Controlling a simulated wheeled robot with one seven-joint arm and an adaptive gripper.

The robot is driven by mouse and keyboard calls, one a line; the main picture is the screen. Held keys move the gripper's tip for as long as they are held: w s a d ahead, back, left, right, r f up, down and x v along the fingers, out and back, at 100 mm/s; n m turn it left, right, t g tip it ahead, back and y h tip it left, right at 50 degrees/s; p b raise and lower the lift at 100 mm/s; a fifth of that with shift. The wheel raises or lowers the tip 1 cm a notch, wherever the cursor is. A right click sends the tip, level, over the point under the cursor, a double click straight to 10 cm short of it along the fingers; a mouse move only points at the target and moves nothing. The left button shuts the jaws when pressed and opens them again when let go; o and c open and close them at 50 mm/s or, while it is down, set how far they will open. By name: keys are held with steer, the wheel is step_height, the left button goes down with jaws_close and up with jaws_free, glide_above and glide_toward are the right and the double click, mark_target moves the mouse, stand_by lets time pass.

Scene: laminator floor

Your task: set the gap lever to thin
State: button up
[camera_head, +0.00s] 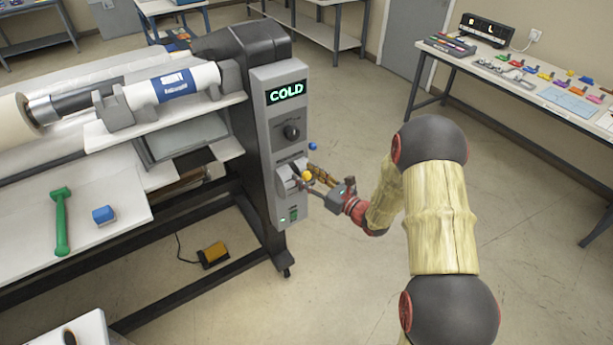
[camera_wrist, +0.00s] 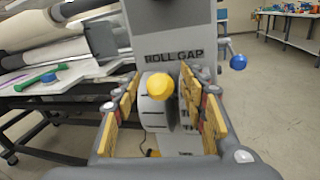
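The gap lever is on the laminator's grey control panel and ends in a yellow knob (camera_head: 307,176). In the wrist view the yellow knob (camera_wrist: 158,85) sits below the "ROLL GAP" label (camera_wrist: 174,55), in front of a pale curved plate whose markings are too small to read. My gripper (camera_head: 318,180) is at the panel with its fingers reaching to the knob. In the wrist view my gripper (camera_wrist: 160,100) has its fingers apart, one on each side of the knob, with space showing on both sides. The lever's shaft is mostly hidden behind the knob.
The panel display (camera_head: 286,92) reads "COLD", with a dark dial (camera_head: 291,130) below it. A blue knob (camera_head: 312,146) sticks out at the panel's right side, close to my gripper. A yellow pedal (camera_head: 213,254) lies on the floor. Open floor lies to the right.

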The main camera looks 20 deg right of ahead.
steer(key=shift+c, duration=1.2)
steer(key=c, duration=0.7)
jaws_close()
